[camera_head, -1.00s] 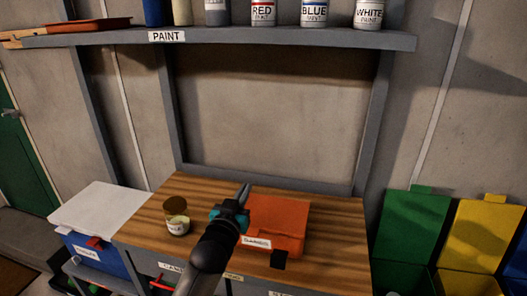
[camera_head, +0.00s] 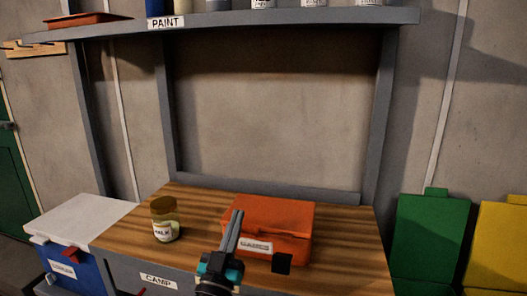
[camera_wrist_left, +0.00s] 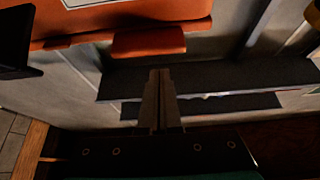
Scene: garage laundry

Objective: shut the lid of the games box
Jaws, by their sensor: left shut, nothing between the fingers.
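The orange games box (camera_head: 290,242) sits on the wooden worktop, with a white GAMES label on its front. Its orange lid (camera_head: 275,210) lies down over the top; I cannot tell whether it is fully flush. My left gripper (camera_head: 237,213) is shut and empty, its fingers pointing up in the picture across the box's front left corner. Whether it touches the box is unclear. In the left wrist view the shut fingertips (camera_wrist_left: 160,72) are just below an orange tab (camera_wrist_left: 148,42) on an orange surface. My right gripper is not in view.
A labelled jar (camera_head: 165,228) with a brownish lid stands left of the box on the worktop (camera_head: 205,200). A small dark square (camera_head: 281,263) is at the box's front right. A blue container (camera_head: 75,268) with a white lid is at left; green (camera_head: 430,235) and yellow bins are at right.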

